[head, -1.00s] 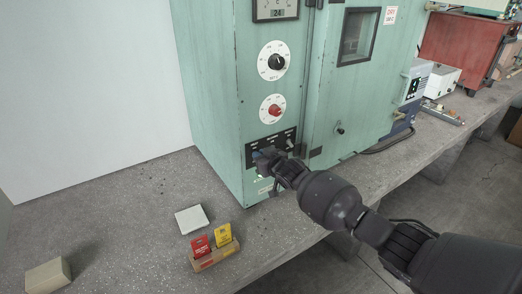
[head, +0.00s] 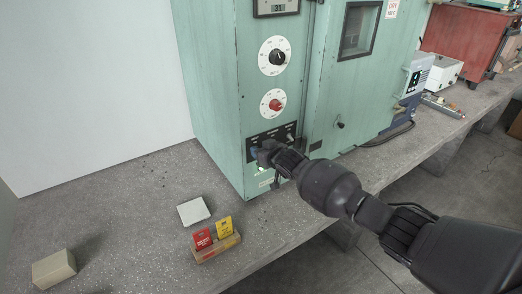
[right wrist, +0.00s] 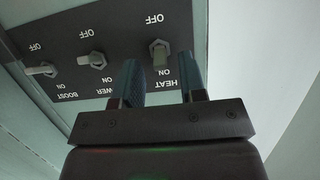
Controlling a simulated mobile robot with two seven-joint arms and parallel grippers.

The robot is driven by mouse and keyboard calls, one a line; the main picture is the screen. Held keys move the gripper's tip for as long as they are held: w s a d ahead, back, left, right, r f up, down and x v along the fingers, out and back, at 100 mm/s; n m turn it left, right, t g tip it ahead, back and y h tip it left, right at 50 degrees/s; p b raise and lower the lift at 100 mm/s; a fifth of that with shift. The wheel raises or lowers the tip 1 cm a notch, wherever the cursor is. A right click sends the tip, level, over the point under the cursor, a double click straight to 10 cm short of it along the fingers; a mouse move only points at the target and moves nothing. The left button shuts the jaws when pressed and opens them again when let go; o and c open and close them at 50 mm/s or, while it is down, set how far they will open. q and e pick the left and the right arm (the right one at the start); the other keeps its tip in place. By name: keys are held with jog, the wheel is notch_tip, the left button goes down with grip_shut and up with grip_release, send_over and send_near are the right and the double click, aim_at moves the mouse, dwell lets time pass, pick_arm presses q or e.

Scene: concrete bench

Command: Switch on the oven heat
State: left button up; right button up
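The teal oven (head: 218,100) stands on the bench. Its dark switch panel (head: 281,133) sits low on its front, partly hidden by my right gripper (head: 258,153). In the right wrist view the panel is upside down. It has three metal toggle switches: boost (right wrist: 42,69), power (right wrist: 91,59) and heat (right wrist: 160,52), each with OFF and ON marks. My right gripper (right wrist: 161,82) is open, its two blue-faced fingers apart and pointing at the panel. The heat toggle shows between the fingertips. I cannot tell whether a finger touches it. My left gripper is not in view.
Above the panel are a red-knobbed dial (head: 272,103) and a black-knobbed dial (head: 275,56). A card holder (head: 217,248), a white square (head: 193,211) and a beige block (head: 54,268) lie on the bench (head: 120,215). The bench is clear around them.

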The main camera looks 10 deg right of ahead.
jog(key=shift+r, duration=0.1)
jog(key=v, duration=1.1)
jog(key=shift+b, duration=0.3)
jog(key=shift+w, duration=0.1)
dwell(0.4)
jog(key=s+a+r+n+t, duration=0.2)
jog(key=s+n, duration=0.1)
jog(key=s, duration=0.2)
jog(key=s+d+f+m+g+h, duration=0.1)
jog(key=s+d+f+m, duration=0.1)
jog(key=s+f, duration=0.5)
jog(key=s+d+f+m+g+h+b, duration=0.1)
jog(key=s+d+f, duration=0.3)
jog(key=s, duration=0.9)
jog(key=s+d+f+m+g+h+b, duration=0.1)
jog(key=s+d+f+m+h, duration=0.2)
jog(key=s+f, duration=0.7)
jog(key=shift+s+d+f+g, duration=0.35)
jog(key=shift+s+f+g, duration=0.05)
jog(key=shift+f, duration=0.2)
